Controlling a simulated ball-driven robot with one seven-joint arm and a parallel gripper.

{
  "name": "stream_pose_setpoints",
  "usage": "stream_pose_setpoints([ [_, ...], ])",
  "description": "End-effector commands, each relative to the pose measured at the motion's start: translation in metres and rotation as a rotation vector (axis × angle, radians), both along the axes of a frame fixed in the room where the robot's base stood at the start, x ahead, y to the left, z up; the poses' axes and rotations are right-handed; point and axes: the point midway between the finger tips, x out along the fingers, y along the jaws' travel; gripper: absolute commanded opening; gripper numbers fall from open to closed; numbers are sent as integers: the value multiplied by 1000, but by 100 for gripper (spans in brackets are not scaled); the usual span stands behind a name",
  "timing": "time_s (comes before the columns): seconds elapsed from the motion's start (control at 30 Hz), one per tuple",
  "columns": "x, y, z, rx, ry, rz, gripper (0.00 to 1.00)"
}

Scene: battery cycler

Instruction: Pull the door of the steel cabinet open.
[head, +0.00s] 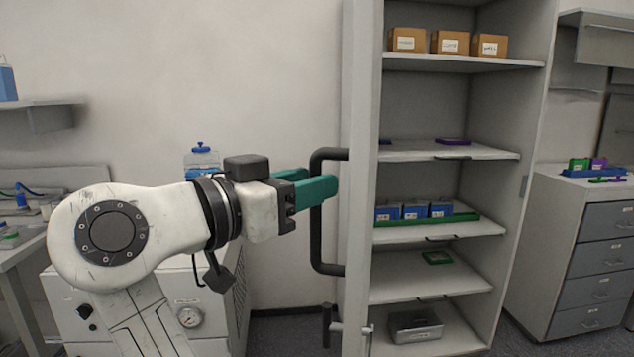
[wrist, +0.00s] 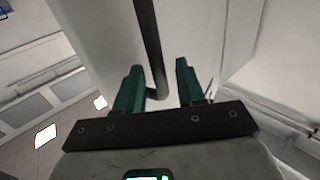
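The steel cabinet (head: 512,185) stands open in the head view, its shelves exposed. Its door (head: 360,120) is swung out and seen nearly edge-on. A dark bar handle (head: 317,235) sticks out from the door's left side. My gripper (head: 325,188) is at the upper part of the handle, its green fingers overlapping the bar. In the wrist view my gripper (wrist: 157,75) has its fingers wide apart. The handle (wrist: 148,40) runs between them with a gap on each side. The fingers are not closed on it.
Cartons (head: 450,42), blue boxes (head: 414,212) and a metal case (head: 415,327) sit on the cabinet shelves. A drawer unit (head: 585,250) stands at the right. A white machine with a gauge (head: 190,316) is below my arm. A wall is behind.

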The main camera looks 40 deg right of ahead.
Motion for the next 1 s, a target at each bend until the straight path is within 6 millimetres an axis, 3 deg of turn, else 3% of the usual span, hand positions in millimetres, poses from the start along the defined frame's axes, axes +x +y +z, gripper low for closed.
stream_pose_setpoints([
  [0.2,-3,44,-1,-1,0,2,39],
  [0.4,-5,73,0,0,0,-1,39],
  [0.6,-6,84,0,0,0,-3,39],
  [1.0,-6,84,0,0,0,-3,39],
])
